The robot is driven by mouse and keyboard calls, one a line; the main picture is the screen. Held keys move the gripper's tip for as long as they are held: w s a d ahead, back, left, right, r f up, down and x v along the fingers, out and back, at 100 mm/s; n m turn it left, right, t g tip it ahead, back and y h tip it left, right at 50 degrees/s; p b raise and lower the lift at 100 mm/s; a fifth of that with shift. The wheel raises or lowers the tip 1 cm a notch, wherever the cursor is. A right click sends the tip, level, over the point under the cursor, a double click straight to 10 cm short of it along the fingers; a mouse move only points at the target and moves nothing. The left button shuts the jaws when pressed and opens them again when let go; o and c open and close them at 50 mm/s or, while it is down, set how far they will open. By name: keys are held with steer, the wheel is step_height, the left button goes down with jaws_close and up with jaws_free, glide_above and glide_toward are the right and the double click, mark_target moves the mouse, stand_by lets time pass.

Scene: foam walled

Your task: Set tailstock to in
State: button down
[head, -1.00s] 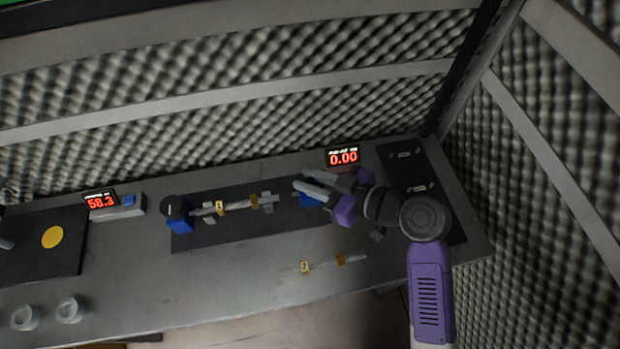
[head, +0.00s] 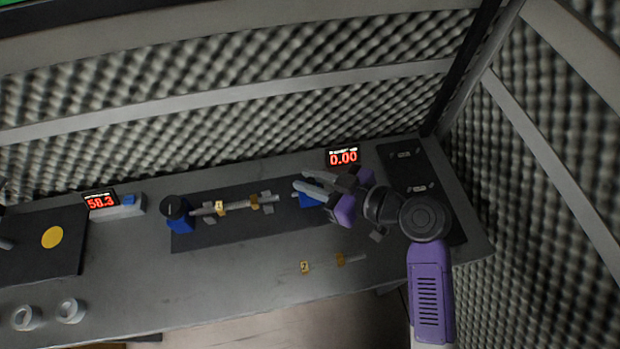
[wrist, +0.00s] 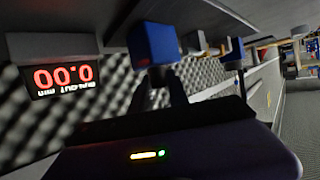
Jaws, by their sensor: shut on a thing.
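The tailstock is a small blue block (head: 308,198) at the right end of the dark fixture plate (head: 255,232). In the wrist view the blue block (wrist: 154,45) stands just beyond my fingers, with a grey part on its near side. My gripper (head: 298,184) reaches in from the right and is shut at the block, its fingers close together; the exact contact is partly hidden. A rod with yellow tags (head: 237,206) lies along the plate, left of the tailstock. A blue block with a dark round knob (head: 178,222) stands at the plate's left end.
A red display reading 0.00 (head: 343,157) stands behind my gripper. A second tagged rod (head: 323,264) lies near the bench front. A dark panel (head: 425,170) is at the right. Another display (head: 100,200) and two rings (head: 70,310) are at the left. Foam walls close the back and right.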

steer(key=a, duration=0.1)
steer(key=s+a, duration=0.1)
steer(key=shift+a+b, duration=0.35)
steer(key=shift+b, duration=0.05)
steer(key=c, duration=1.3)
jaws_free()
steer(key=shift+w, duration=0.1)
steer(key=shift+o, duration=0.2)
steer(key=shift+d, duration=0.1)
steer(key=b+v, duration=0.1)
steer(key=v, duration=0.6)
steer(key=shift+d+r, duration=0.15)
steer(key=shift+d, duration=0.15)
